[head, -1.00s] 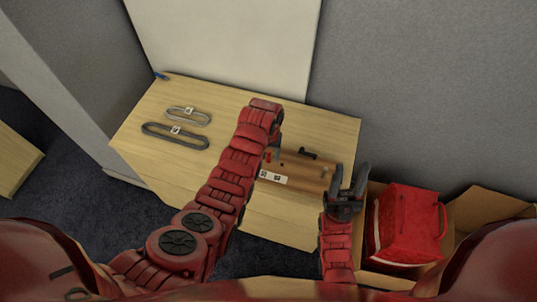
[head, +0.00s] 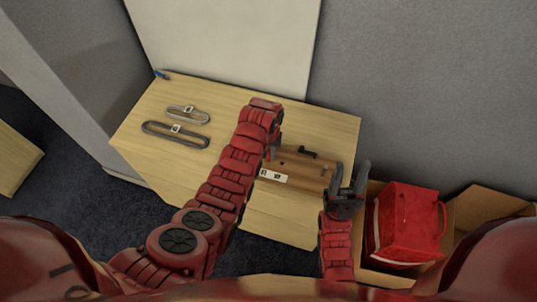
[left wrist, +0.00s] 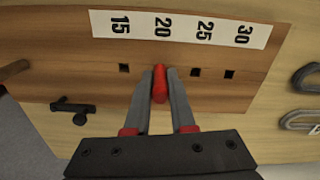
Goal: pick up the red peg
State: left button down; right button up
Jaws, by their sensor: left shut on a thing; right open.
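The red peg (left wrist: 160,88) is between the two grey fingers of my left gripper (left wrist: 160,74) in the left wrist view. The fingers are shut on it. It is in line with the "20" mark of the wooden board (left wrist: 98,86). I cannot tell whether its lower end is still in the board. In the head view the left gripper (head: 271,152) is over the left part of the board (head: 305,172), and the peg is hidden there. My right gripper (head: 347,186) is open and empty, by the board's right end.
The board has a white number strip (left wrist: 180,29) and several square holes. Two belt loops (head: 175,134) lie on the table (head: 225,107) at left. A red bag (head: 408,225) sits in a cardboard box at right.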

aim_at(269, 151)
pick_arm(q)
jog(key=shift+r+b, duration=0.7)
jog(key=shift+b, duration=0.05)
notch_tip(269, 151, up, 2)
jog(key=shift+s+r+b, duration=0.1)
jog(key=shift+s+b, duration=0.05)
jog(key=shift+b, duration=0.25)
jog(key=s+r+p, duration=0.1)
jog(key=s+p, duration=0.9)
jog(key=s, duration=0.5)
jog(key=shift+s+a+r, duration=0.2)
jog(key=shift+s+a, duration=0.15)
jog(key=shift+a, duration=0.05)
jog(key=shift+w, duration=0.1)
